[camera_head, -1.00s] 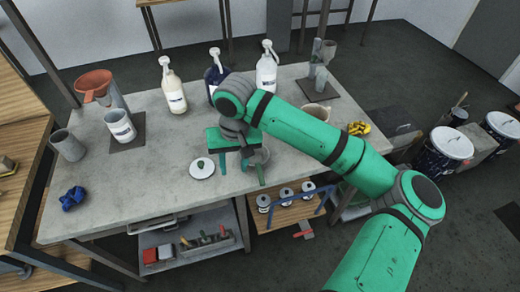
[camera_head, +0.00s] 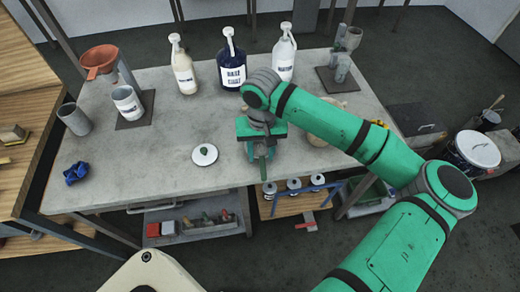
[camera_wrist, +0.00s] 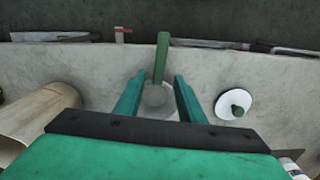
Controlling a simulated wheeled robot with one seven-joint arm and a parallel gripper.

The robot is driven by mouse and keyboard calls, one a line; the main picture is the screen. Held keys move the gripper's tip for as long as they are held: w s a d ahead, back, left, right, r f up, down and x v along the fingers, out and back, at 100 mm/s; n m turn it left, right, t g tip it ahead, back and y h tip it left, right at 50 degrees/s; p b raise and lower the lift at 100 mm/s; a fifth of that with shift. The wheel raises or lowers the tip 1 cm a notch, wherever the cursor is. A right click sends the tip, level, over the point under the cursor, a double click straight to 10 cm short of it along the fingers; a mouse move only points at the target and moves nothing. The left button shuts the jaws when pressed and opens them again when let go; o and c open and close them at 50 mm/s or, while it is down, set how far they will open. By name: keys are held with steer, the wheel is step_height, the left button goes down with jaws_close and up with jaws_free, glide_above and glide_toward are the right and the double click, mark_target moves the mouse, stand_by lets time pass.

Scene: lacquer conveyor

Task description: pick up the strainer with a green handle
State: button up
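The strainer has a green handle (camera_head: 263,170) that points toward the table's front edge. In the wrist view the handle (camera_wrist: 161,57) shows upright in the picture, with the round grey bowl (camera_wrist: 158,98) at its lower end. My gripper (camera_head: 263,149) is over the strainer and hides most of its bowl in the head view. In the wrist view my gripper (camera_wrist: 160,79) is open and empty. Its two green fingers lie on either side of the strainer, with visible gaps to the handle. Their height above it is hard to tell.
A white lid with a green knob (camera_head: 204,154) lies left of my gripper. A beige pot (camera_head: 321,132) stands to the right, partly behind my arm. Pump bottles (camera_head: 232,68) line the back.

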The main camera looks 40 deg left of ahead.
mark_target(262, 160)
step_height(262, 160, down, 5)
steer(key=shift+d+r, duration=0.1)
steer(key=shift+d, duration=0.05)
jaws_close()
steer(key=shift+r, duration=0.1)
